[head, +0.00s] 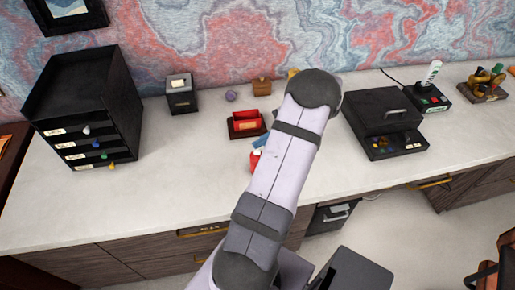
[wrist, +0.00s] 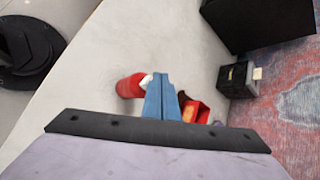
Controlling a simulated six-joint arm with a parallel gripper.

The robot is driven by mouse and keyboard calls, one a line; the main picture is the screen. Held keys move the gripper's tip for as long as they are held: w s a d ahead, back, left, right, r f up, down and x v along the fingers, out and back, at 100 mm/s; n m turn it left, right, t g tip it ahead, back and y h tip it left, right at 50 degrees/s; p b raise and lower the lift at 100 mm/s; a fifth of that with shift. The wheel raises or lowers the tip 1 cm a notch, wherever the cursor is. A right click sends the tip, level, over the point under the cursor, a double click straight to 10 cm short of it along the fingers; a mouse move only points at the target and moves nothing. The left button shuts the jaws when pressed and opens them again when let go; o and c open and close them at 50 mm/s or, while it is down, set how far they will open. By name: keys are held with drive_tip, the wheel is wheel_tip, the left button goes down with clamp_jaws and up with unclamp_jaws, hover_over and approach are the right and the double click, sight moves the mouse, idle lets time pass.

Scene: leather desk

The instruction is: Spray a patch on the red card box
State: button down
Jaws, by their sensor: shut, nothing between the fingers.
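The red card box (head: 245,120) sits in a dark brown holder on the desk, and it also shows in the wrist view (wrist: 197,112), partly hidden by my fingers. A red can with a white top (head: 255,160) stands nearer the desk's front; my arm partly hides it in the head view. In the wrist view the red can (wrist: 129,86) is just left of my fingers. My gripper (wrist: 161,80) has blue fingers, shut and empty, between the can and the card box. Whether the fingers touch the can's white top is unclear.
A black drawer unit (head: 87,115) and small black box (head: 181,93) stand at left. A black machine (head: 385,120) is right of my arm. A purple ball (head: 231,96) and small brown box (head: 262,86) lie behind the card box. The left front desk is clear.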

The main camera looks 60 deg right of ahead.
drive_tip(key=shift+f, duration=0.2)
drive_tip(key=shift+f+b, duration=0.25)
drive_tip(key=shift+b, duration=0.1)
drive_tip(key=shift+r, duration=0.15)
drive_tip(key=shift+r+p, duration=0.3)
drive_tip(key=shift+p, duration=0.05)
drive_tip(key=shift+r, duration=0.1)
idle(0.4)
wheel_tip(320, 180, up, 6)
drive_tip(key=p, duration=0.4)
idle(0.9)
